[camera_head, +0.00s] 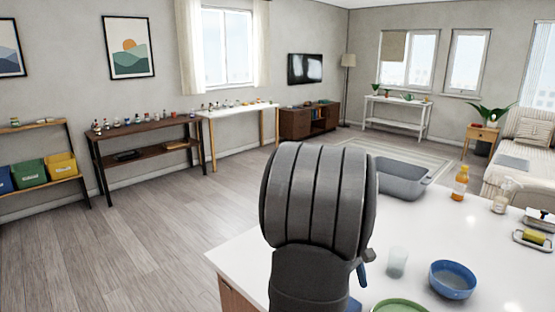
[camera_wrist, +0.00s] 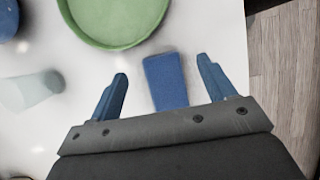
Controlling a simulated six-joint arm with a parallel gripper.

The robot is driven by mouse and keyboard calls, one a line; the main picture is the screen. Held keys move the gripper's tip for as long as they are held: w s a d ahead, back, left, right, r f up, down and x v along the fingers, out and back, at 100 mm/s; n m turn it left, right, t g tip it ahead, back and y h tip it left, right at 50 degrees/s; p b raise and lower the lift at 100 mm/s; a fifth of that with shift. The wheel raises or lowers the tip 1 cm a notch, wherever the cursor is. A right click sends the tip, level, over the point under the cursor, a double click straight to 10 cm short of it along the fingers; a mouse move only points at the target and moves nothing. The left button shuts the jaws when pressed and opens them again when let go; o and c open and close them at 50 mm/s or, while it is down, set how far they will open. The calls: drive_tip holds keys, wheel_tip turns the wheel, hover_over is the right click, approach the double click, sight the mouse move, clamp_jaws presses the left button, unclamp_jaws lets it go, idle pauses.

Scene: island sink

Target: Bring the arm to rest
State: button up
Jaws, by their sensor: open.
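My gripper (camera_wrist: 162,68) is open in the wrist view, its two blue fingers spread apart. A blue rectangular block (camera_wrist: 166,82) shows between the fingers; nothing shows the fingers touching it, and its height relative to them is hard to tell. In the head view my dark arm stands in the middle, over the near left part of the white counter (camera_head: 240,248). It hides most of my gripper, with only a little blue showing at its right edge.
A green dish (camera_head: 400,306), a clear cup (camera_head: 397,262) and a blue bowl (camera_head: 452,279) stand near my arm. Farther back are a grey basin (camera_head: 402,180), an orange bottle (camera_head: 460,183) and a glass jar (camera_head: 502,196). Open wooden floor (camera_head: 130,240) lies left of the counter.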

drive_tip(key=s+d+r, duration=0.5)
drive_tip(key=s+d, duration=0.1)
drive_tip(key=s, duration=0.1)
drive_tip(key=w+d+f, duration=0.2)
drive_tip(key=w+d, duration=0.1)
drive_tip(key=d, duration=0.6)
wheel_tip(320, 180, down, 6)
drive_tip(key=shift+s+f, duration=0.15)
wheel_tip(320, 180, up, 8)
drive_tip(key=a+f, duration=0.1)
drive_tip(key=a, duration=1.1)
drive_tip(key=shift+w+f, duration=0.25)
drive_tip(key=shift+f, duration=0.1)
drive_tip(key=shift+d, duration=0.1)
